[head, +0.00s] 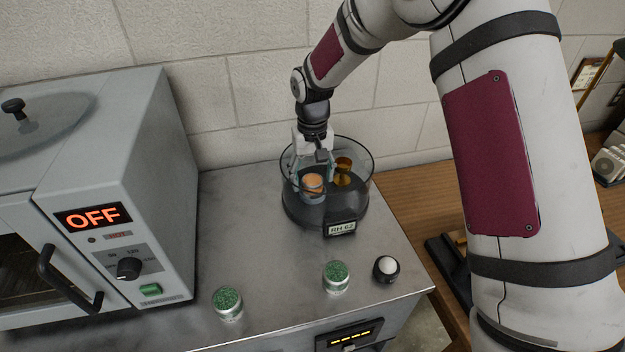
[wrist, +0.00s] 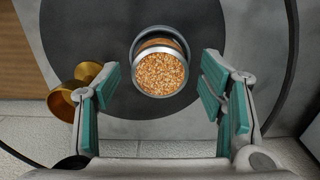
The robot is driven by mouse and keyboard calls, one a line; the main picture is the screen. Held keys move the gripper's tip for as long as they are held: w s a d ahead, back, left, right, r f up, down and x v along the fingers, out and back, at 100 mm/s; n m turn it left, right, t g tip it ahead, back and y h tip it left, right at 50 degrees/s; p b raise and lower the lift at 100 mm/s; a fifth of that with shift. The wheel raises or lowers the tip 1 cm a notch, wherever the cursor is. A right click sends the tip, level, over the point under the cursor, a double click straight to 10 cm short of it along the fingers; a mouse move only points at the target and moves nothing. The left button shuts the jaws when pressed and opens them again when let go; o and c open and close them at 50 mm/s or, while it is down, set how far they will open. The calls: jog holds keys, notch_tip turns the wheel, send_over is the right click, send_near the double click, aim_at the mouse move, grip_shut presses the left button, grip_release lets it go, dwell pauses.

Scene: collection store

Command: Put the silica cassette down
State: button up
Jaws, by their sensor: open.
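The silica cassette with orange beads (head: 312,184) stands inside a clear round chamber (head: 290,207) with a dark base. In the wrist view the cassette (wrist: 160,73) shows its bead-filled top and metal rim, and it sits at a dark ring on the chamber's floor. My gripper (head: 312,170) reaches down into the chamber from above. In the wrist view my gripper (wrist: 165,88) is open, its teal pads apart on both sides just below the cassette, with gaps between. Nothing is held.
A brass object (head: 343,171) stands in the chamber right of the cassette. Two green-bead cassettes (head: 228,302) (head: 336,277) and a white-topped black knob-like item (head: 386,269) stand near the front edge. An oven (head: 120,200) reading OFF is left. The metal top between is clear.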

aim_at(312, 179)
notch_tip(312, 179, up, 10)
jog(key=b, duration=0.2)
jog(key=s+d+r+t, duration=0.1)
jog(key=s+d+r, duration=0.45)
jog(key=r, duration=0.35)
jog(key=s+d+r+m+t, duration=0.1)
jog(key=s+d, duration=0.4)
jog(key=s, duration=0.7)
jog(key=s+d+r+m+t, duration=0.1)
jog(key=s+d, duration=0.4)
jog(key=s, duration=0.8)
jog(key=shift+d+r+t, duration=0.15)
jog(key=shift+r+t, duration=0.4)
jog(key=shift+t, duration=0.45)
